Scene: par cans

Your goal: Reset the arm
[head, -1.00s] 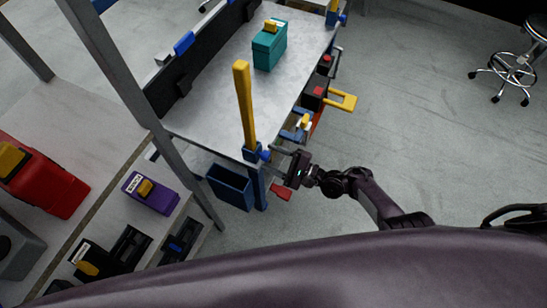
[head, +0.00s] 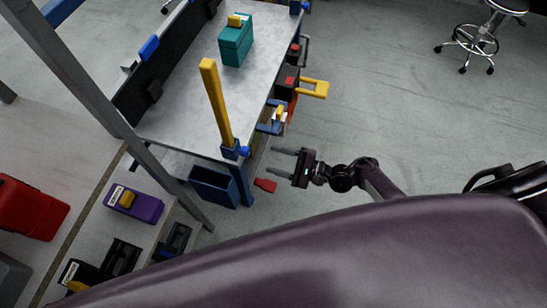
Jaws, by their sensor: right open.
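My right gripper (head: 284,162) is open and empty, held out over the floor to the right of the workbench's near corner. Its two fingers point left, apart from the bench. My right arm (head: 365,177) reaches in from the right. My left gripper is not in view. A teal case (head: 236,46) with a yellow top piece stands on the workbench (head: 185,115).
A yellow post (head: 216,105) rises at the bench's near corner, with a blue bin (head: 214,185) below. Clamps and tools, including a yellow handle (head: 314,88), stick out along the bench's right side. A purple case (head: 134,203) and red case (head: 28,207) lie left. A wheeled stool (head: 470,40) stands at the far right.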

